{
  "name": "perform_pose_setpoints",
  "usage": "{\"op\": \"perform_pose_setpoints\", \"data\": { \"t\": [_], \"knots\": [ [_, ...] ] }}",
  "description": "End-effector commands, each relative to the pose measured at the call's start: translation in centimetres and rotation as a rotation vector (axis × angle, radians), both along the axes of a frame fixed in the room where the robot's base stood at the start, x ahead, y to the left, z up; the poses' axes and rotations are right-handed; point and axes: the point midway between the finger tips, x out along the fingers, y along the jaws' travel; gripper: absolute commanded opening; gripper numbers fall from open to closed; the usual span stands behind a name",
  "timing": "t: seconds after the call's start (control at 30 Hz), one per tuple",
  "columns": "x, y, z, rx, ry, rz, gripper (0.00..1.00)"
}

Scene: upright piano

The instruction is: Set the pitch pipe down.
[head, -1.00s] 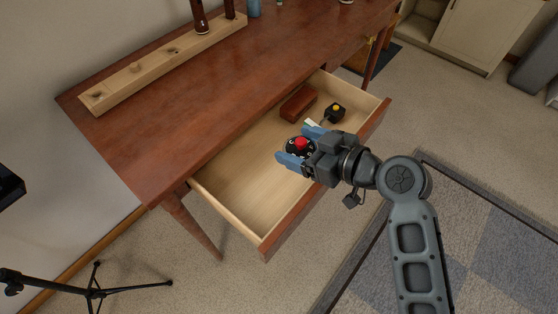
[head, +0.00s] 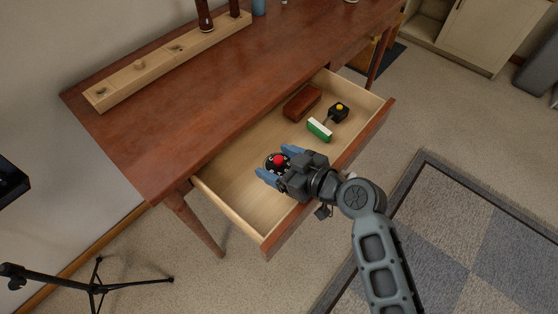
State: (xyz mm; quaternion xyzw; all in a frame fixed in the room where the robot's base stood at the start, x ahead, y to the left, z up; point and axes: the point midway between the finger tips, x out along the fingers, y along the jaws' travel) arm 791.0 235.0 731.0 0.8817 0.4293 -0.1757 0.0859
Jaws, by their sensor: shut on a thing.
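The pitch pipe (head: 273,165), which I take to be the round black disc with a red centre, is between the blue-tipped fingers of my gripper (head: 276,166). My gripper is shut on it and is over the left part of the open drawer (head: 227,206). Whether the disc touches the drawer floor I cannot tell. The fingers and gripper body hide part of the disc.
Towards the right end of the drawer lie a red-brown block (head: 301,102), a green and white block (head: 319,129) and a small black item with a yellow top (head: 339,111). The drawer's left floor is bare. The wooden table (head: 190,110) stands over the drawer, with a pegged wooden rail (head: 160,63) on top.

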Motion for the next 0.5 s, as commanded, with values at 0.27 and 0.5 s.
{"op": "perform_pose_setpoints", "data": {
  "t": [0.27, 0.5],
  "knots": [
    [0.0, 0.0, -0.6, 0.000, -0.002, -0.001, 0.46],
    [0.0, 0.0, -1.2, 0.000, -0.002, -0.001, 0.46]
  ]
}}
